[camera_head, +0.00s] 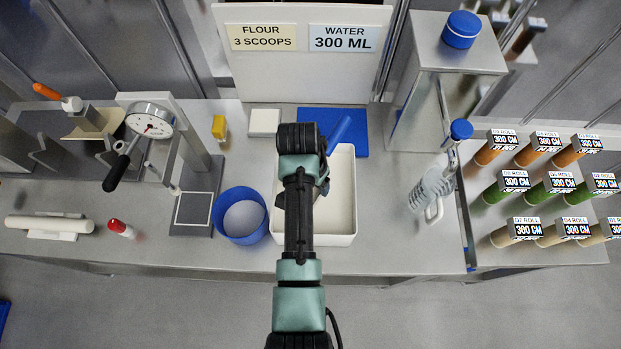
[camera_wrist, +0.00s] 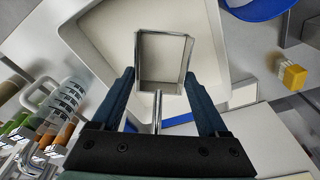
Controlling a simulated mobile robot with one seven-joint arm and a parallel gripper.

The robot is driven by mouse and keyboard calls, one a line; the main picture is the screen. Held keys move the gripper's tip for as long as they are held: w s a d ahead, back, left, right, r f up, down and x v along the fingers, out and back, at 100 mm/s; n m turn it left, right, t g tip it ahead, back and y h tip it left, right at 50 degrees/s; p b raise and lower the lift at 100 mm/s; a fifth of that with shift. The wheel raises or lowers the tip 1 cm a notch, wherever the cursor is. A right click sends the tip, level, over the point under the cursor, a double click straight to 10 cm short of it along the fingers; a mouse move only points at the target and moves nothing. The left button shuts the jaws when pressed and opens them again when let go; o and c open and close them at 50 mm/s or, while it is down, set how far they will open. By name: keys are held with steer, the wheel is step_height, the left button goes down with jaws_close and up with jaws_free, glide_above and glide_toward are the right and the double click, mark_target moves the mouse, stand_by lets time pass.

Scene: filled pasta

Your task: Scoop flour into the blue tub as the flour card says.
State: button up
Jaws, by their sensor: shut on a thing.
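The flour card (camera_head: 262,36) on the back board reads "FLOUR 3 SCOOPS". The blue tub (camera_head: 240,226) stands left of the white bin (camera_head: 342,240). A pale layer, likely flour, lies in the tub. The tub's edge also shows at the top right in the wrist view (camera_wrist: 258,8). My gripper (camera_wrist: 158,82) is over the bin, shut on the metal handle of a square scoop (camera_wrist: 187,52). The scoop's open top shows against the bin's pale inside, and I cannot tell whether it holds flour. In the head view my arm hides the scoop.
A clear bottle (camera_head: 428,188) and several labelled rolls (camera_head: 513,181) stand right. My arm crosses the front edge.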

steer(key=shift+f+b, duration=2.95)
steer(key=shift+f, duration=1.45)
steer(key=shift+w, duration=0.1)
step_height(320, 180, up, 13)
steer(key=p, duration=1.2)
steer(key=shift+p, duration=0.35)
